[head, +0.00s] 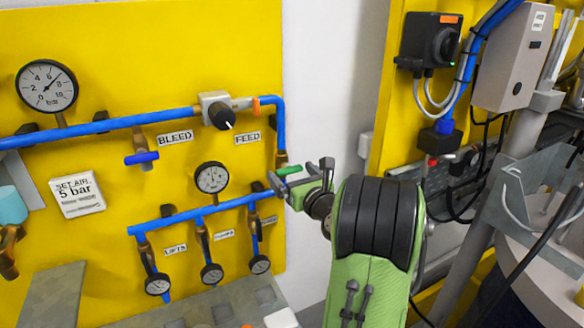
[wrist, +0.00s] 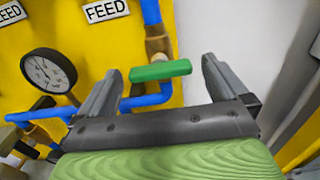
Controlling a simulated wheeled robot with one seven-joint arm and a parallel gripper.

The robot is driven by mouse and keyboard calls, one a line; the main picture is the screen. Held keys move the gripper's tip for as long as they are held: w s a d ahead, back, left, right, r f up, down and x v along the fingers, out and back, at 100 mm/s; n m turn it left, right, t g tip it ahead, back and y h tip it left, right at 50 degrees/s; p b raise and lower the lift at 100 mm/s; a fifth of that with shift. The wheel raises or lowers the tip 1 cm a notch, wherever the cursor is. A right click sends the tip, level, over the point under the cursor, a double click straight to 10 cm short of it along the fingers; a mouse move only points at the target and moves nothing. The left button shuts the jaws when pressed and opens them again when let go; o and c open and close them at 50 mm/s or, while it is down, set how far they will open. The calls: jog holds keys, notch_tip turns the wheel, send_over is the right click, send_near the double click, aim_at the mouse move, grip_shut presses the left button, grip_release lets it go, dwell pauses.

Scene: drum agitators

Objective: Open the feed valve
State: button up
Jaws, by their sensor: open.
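The feed valve has a green lever handle (head: 289,170) below the FEED label (head: 247,137), on the brass fitting of a blue pipe. In the wrist view the green handle (wrist: 160,70) lies nearly level, across the vertical brass body (wrist: 159,44). My gripper (head: 299,173) is at the valve in the head view. In the wrist view my gripper (wrist: 160,67) is open, with one finger left of the handle and the other right of it. The fingers appear apart from the handle; the exact depth gap cannot be told.
A blue-handled bleed valve (head: 141,158) and a black knob (head: 221,117) sit to the left. A pressure gauge (head: 212,178) is left of my gripper, and lower blue pipes (head: 170,221) run there. A white wall (head: 325,80) lies behind, right of the yellow panel.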

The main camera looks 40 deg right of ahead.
jog(key=shift+w+d, duration=0.1)
jog(key=shift+w, duration=0.3)
jog(key=c, duration=1)
